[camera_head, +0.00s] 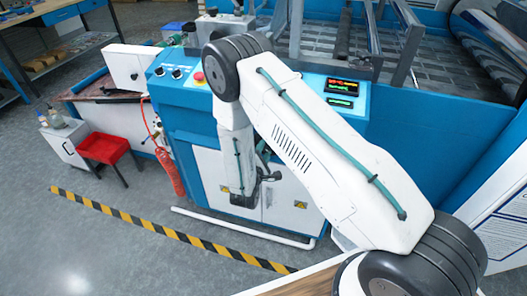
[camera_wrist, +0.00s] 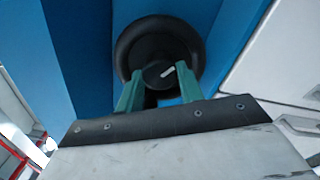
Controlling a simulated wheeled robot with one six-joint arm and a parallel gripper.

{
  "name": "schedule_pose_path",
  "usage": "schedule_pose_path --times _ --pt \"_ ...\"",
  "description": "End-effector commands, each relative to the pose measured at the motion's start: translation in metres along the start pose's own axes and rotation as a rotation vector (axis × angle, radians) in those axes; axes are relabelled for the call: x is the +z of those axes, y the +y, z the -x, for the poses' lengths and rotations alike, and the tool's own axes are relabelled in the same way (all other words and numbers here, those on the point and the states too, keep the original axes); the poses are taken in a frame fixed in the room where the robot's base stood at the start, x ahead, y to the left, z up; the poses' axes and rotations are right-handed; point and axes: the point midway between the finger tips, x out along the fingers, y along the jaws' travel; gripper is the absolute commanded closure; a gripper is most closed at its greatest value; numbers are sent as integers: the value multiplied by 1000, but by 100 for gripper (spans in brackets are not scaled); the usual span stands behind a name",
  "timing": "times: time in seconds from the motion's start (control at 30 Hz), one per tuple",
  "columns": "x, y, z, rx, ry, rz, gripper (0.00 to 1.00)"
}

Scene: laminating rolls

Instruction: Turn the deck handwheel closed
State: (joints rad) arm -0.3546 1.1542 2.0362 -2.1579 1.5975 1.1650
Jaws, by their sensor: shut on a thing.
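The deck handwheel (camera_wrist: 160,27) is a round black wheel on a blue panel, at the top middle of the wrist view. Its dark hub carries a short pale mark, tilted up to the right. My gripper (camera_wrist: 157,78) has two green fingers, one on each side of the hub, and is shut on the handwheel. The fingers hide the wheel's lower part. In the head view my arm reaches down in front of the blue and white machine (camera_head: 190,118); the handwheel cannot be made out clearly there.
The machine's top has knobs, a red stop button (camera_head: 199,77) and a lit display (camera_head: 341,87). A white pipe (camera_head: 240,228) runs low along the machine.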

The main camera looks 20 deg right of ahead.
Motion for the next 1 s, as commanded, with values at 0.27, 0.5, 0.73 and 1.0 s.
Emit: schedule_pose_path --times 0.27,0.5,0.73,1.0 --pt "-2 0 1 0 7 -206 86" --pt "-2 1 1 0 7 -316 86" --pt "-2 1 1 0 7 -360 86" --pt "-2 1 1 0 6 -366 86"
